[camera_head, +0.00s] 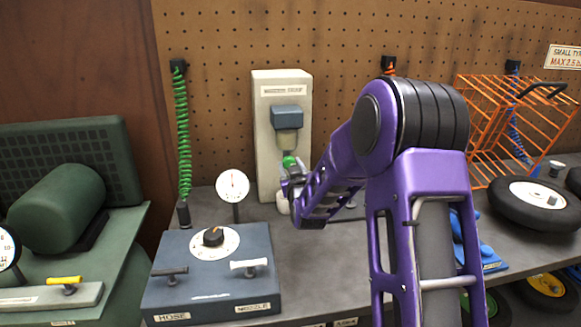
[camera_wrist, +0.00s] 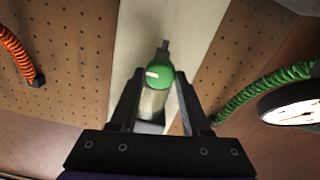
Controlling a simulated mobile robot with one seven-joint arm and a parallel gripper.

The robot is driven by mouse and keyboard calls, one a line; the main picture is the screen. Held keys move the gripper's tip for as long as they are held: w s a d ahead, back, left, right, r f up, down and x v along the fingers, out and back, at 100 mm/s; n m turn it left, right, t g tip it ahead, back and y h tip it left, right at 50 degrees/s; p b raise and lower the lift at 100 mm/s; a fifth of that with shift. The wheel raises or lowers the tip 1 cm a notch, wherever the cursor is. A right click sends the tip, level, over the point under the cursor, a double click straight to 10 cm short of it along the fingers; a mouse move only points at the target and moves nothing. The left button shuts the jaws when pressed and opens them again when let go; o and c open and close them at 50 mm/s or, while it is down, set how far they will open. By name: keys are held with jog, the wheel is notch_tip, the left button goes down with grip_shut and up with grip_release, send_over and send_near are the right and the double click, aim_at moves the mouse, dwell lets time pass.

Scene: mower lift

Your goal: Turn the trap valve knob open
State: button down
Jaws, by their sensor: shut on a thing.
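The trap valve knob is a round green knob with a white mark (camera_wrist: 160,74), seen between my gripper's fingers in the wrist view. In the head view the green knob (camera_head: 289,162) shows at the lower part of the moisture trap, a grey-and-clear body (camera_head: 288,118) on a cream upright panel (camera_head: 264,140). My gripper (camera_wrist: 158,92) is shut on the green knob, with one dark finger on each side. In the head view my gripper (camera_head: 290,180) is small and partly hides the area below the knob.
A blue-grey box (camera_head: 210,285) with a black dial and two levers stands front left, with a white gauge (camera_head: 232,185) behind it. A green coiled hose (camera_head: 182,130) hangs at left. An orange wire rack (camera_head: 500,125) and a tyre (camera_head: 530,203) are at right.

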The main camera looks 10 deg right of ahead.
jog(key=shift+n, duration=0.3)
jog(key=n, duration=0.4)
jog(key=shift+a, duration=0.15)
jog(key=n, duration=0.5)
jog(key=shift+f, duration=0.1)
jog(key=n, duration=0.4)
jog(key=shift+f+n, duration=0.1)
jog(key=shift+n, duration=2)
jog(key=shift+c, duration=1.9)
grip_release()
